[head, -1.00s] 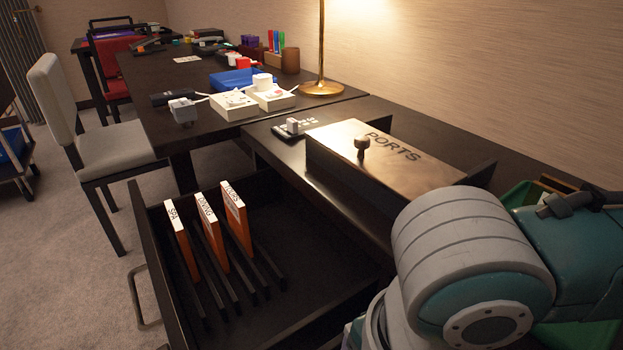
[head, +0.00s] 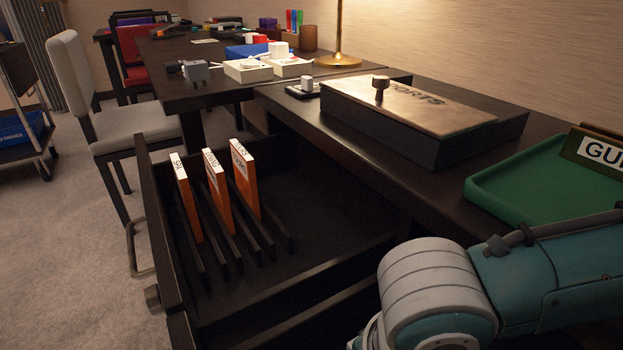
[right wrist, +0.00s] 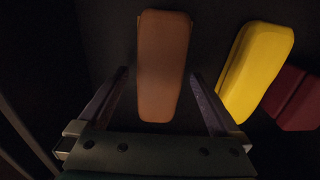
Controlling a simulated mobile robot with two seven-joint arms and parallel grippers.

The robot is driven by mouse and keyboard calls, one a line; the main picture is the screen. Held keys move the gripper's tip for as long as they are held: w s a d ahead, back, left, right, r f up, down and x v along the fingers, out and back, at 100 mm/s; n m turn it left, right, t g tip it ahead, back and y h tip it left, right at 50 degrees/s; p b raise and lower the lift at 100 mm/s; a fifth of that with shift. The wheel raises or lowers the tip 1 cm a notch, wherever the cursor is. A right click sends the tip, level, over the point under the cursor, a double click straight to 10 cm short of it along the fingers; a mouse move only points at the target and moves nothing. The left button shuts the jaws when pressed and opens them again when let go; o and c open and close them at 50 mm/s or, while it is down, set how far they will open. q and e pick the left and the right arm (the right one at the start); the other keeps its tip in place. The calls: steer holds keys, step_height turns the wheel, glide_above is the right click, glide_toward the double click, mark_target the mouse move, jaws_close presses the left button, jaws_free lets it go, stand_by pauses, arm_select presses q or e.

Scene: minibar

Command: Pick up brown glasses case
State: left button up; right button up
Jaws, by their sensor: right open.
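The brown glasses case (right wrist: 164,62) lies on a dark surface in the right wrist view, upper middle, long side running up and down the picture. My right gripper (right wrist: 160,88) is open, with one finger on each side of the case's lower part; I cannot tell how far above it the fingers are. No finger visibly touches it. In the head view the case and the gripper's fingers are hidden; only my arm shows at lower right. My left gripper is not in view.
A yellow case (right wrist: 256,68) lies just right of the brown one, and a dark red case (right wrist: 293,98) is beyond it. In the head view an open drawer (head: 300,275) holds orange folders. A PORTS box (head: 400,132) and a green tray (head: 530,195) rest on the desk.

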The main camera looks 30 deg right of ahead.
steer(key=shift+f, duration=0.45)
steer(key=shift+r, duration=0.1)
steer(key=c, duration=1.4)
steer(key=shift+r, duration=0.1)
